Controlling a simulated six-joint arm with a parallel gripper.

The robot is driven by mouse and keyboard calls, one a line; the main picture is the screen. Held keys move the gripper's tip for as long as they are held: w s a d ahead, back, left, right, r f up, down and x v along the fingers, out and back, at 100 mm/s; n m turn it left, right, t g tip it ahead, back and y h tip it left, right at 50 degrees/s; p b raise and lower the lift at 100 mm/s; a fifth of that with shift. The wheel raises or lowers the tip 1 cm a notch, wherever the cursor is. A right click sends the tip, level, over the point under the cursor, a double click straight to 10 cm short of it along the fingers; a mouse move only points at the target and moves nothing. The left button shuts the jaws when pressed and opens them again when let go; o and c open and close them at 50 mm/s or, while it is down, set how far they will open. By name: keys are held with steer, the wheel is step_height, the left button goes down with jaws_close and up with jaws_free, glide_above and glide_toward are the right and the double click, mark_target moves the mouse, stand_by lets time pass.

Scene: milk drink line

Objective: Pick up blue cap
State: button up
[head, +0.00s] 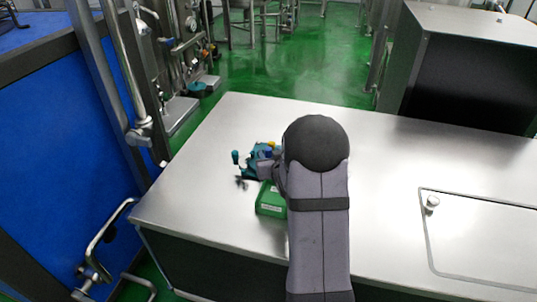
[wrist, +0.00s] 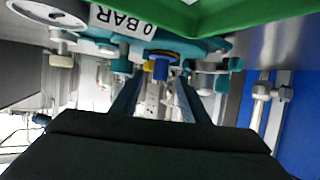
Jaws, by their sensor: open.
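A blue cap (wrist: 161,69) shows in the wrist view, beside a small yellow part on a teal valve assembly (wrist: 120,48). My gripper (wrist: 159,82) is open, its two dark fingers on either side of the cap in the picture. I cannot tell whether they touch it or how far away it is. In the head view my gripper (head: 264,169) is at the teal assembly (head: 243,162) on the steel table. My arm hides part of the assembly there, and I cannot make out the cap.
A green box (head: 270,199) sits just in front of the assembly; its green edge also crosses the wrist view (wrist: 250,12). A round gauge (wrist: 48,12) and a "0 BAR" label are close by. The steel table (head: 400,165) is clear to the right, except for a lidded panel.

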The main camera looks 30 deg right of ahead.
steer(key=shift+x, duration=1.05)
steer(key=shift+c, duration=0.2)
jaws_close()
steer(key=shift+r, duration=0.15)
step_height(320, 180, up, 10)
steer(key=shift+p, duration=0.35)
